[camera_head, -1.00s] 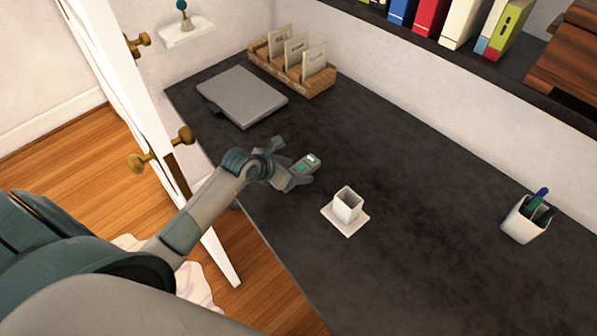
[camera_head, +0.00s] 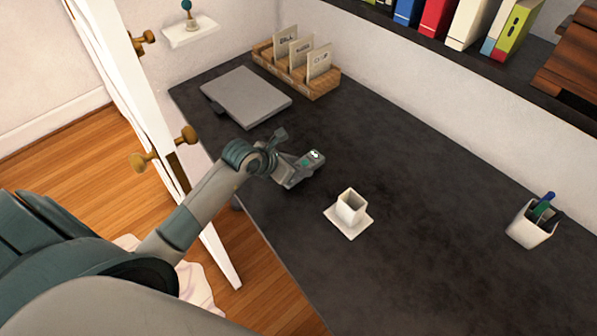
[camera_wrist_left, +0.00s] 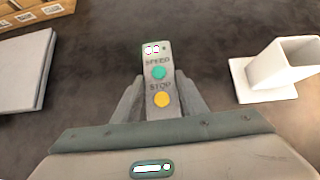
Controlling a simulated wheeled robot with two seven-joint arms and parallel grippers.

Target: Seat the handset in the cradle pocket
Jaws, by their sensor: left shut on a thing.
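The handset (camera_head: 314,157) is a small grey block with a lit display. In the left wrist view the handset (camera_wrist_left: 158,75) shows a green button marked SPEED and a yellow button marked STOP. My left gripper (camera_head: 299,172) is shut on it, with a finger on each side of its lower part in the wrist view (camera_wrist_left: 160,98). The cradle (camera_head: 350,207) is a white open-topped pocket on a square base plate, on the dark desk. It stands to the right of and nearer than the handset, apart from it; it also shows at the right of the wrist view (camera_wrist_left: 268,80). My right gripper is not in view.
A grey closed laptop-like slab (camera_head: 250,95) and a wooden card holder (camera_head: 300,70) stand at the far left of the desk. A white pen cup (camera_head: 530,225) is at the right. A shelf with binders (camera_head: 465,20) runs above. The desk (camera_head: 420,190) around the cradle is clear.

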